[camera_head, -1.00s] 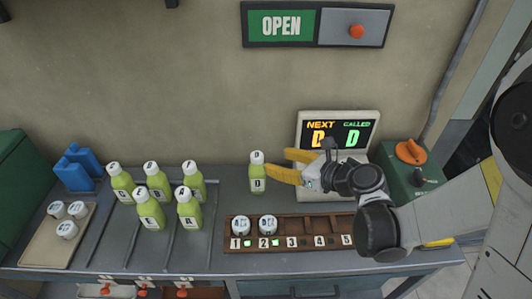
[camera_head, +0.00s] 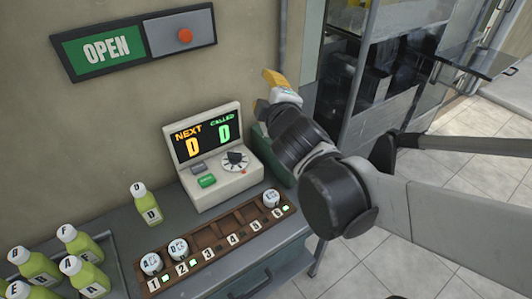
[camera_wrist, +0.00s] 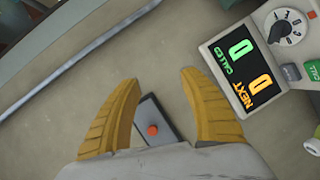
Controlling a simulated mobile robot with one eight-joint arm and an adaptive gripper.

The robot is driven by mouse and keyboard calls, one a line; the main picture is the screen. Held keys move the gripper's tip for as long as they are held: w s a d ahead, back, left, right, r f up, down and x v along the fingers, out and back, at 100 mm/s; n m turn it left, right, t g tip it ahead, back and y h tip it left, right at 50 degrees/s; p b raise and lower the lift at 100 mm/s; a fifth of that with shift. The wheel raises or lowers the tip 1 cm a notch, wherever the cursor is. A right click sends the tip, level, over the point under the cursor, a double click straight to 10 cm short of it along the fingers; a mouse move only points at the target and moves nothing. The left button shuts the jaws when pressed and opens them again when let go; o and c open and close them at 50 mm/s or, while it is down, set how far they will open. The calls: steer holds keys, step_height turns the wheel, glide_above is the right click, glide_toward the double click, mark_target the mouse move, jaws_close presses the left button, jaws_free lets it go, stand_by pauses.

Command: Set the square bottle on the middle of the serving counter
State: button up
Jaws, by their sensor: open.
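A yellow-green bottle marked D (camera_head: 147,204) with a white cap stands upright and alone on the grey counter (camera_head: 122,237), left of the call display. I cannot tell for sure whether it is the square bottle. More bottles marked with letters, such as F (camera_head: 79,242) and E (camera_head: 84,277), stand at the lower left. A bottle's edge (camera_wrist: 313,142) shows at the right there.
The display unit (camera_head: 222,186) has a dial and a green button. A wooden rack (camera_head: 222,236) with numbered slots runs along the counter front and holds a few white lettered pieces. An OPEN sign (camera_head: 107,49) hangs on the wall. Tiled floor lies right.

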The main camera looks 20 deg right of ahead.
steer(key=s+a+f+m+g+y, duration=0.1)
steer(key=s+f+m+g, duration=0.3)
steer(key=s, duration=0.5)
steer(key=s+a+f+m+g+y, duration=0.1)
steer(key=s+f+m+g, duration=0.3)
steer(key=s+f+m, duration=0.4)
steer(key=shift+s+f+g, duration=0.15)
steer(key=shift+s+g, duration=0.15)
steer(key=shift+s, duration=0.2)
